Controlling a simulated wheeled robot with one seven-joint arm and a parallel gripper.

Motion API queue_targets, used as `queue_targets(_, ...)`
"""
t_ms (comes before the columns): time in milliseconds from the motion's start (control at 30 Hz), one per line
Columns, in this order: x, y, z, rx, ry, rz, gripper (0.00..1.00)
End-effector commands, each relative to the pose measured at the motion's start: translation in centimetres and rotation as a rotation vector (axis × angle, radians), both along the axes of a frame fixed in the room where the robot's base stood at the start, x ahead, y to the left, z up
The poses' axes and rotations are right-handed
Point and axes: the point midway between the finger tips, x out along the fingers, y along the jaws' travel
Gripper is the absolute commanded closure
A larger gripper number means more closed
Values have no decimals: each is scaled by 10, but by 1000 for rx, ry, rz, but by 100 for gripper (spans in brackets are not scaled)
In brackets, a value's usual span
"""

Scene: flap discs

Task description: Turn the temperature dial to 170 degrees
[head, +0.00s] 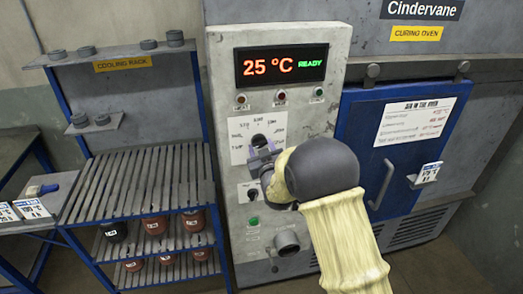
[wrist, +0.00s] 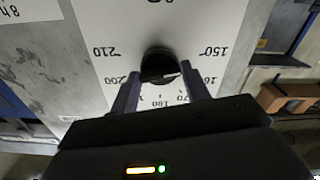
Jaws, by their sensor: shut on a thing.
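The temperature dial (wrist: 158,64) is a round black knob on a white scale plate on the oven's control panel. In the wrist view the plate shows 210 and 200 at left, 180 and 170 below, and 150 at right. A pale line on the knob's lower part slants toward the lower right; its exact reading is unclear. My gripper (wrist: 160,78) is shut on the dial, one finger on each side. In the head view my gripper (head: 264,160) is at the panel, and the dial (head: 259,141) is partly hidden behind it.
The display (head: 282,66) reads 25 °C and READY. Below the dial are a smaller black switch (head: 253,194), a green button (head: 253,221) and a round port (head: 287,241). The blue oven door (head: 360,150) is at right, and a cooling rack (head: 140,185) with discs stands at left.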

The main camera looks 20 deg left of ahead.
Motion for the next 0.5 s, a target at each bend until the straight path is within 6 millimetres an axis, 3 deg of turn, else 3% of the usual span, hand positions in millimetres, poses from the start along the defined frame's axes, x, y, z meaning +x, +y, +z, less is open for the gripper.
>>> queue_targets(500,0,-1,-8,255,152,0,76)
